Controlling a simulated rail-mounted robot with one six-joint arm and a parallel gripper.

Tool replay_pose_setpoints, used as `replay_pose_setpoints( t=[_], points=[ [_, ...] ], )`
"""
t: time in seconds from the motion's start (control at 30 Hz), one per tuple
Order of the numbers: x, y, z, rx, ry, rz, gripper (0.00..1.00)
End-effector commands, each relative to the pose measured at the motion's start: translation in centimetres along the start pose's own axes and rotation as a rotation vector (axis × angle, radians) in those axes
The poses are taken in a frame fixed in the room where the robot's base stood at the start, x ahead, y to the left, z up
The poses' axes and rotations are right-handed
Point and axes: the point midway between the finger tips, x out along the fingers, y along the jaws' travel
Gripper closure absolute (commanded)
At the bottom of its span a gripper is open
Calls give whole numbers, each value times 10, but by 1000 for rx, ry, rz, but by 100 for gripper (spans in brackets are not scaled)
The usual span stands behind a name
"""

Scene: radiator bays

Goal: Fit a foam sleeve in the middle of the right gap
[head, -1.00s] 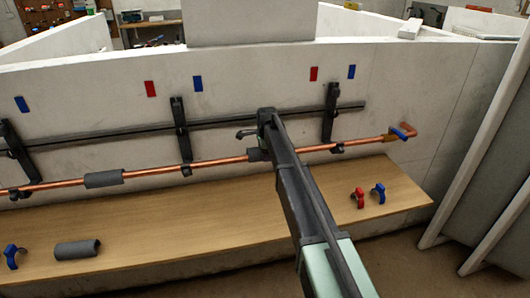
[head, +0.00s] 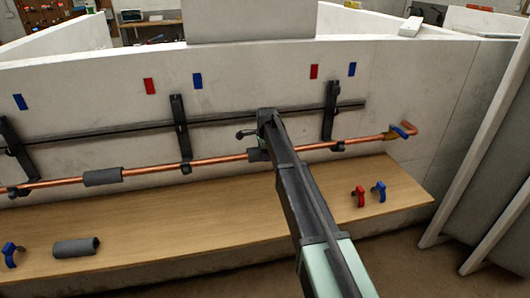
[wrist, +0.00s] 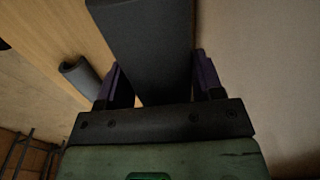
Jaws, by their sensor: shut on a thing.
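A copper pipe (head: 215,163) runs along the white wall, held by dark brackets. The right gap lies between the middle bracket (head: 180,135) and the right bracket (head: 329,115). My gripper (wrist: 158,78) is shut on a dark grey foam sleeve (wrist: 150,40), seen between its purple fingers in the wrist view. In the head view, the held sleeve's left end (head: 253,155) shows at the pipe, near the middle of the right gap. My arm hides the rest, so I cannot tell how fully it surrounds the pipe. Another sleeve (head: 102,177) sits on the pipe in the left gap.
A loose grey sleeve (head: 76,247) lies on the wooden shelf (head: 190,225), with a blue clip (head: 10,254) at its left. A red clip (head: 359,196) and another blue clip (head: 379,190) stand at the right. A dark rail (head: 225,121) runs above the pipe.

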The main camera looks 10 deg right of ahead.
Motion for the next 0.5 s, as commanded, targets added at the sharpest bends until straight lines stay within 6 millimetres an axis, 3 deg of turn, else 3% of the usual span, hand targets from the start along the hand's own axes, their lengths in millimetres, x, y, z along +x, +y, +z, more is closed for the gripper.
replay_pose_setpoints(
  t=[0.37, 0.4, 0.5],
  points=[
    [5, 1, 0, 0, 0, 0, 62],
    [4, 1, 0, 0, 0, 0, 33],
    [4, 1, 0, 0, 0, 0, 18]
  ],
)
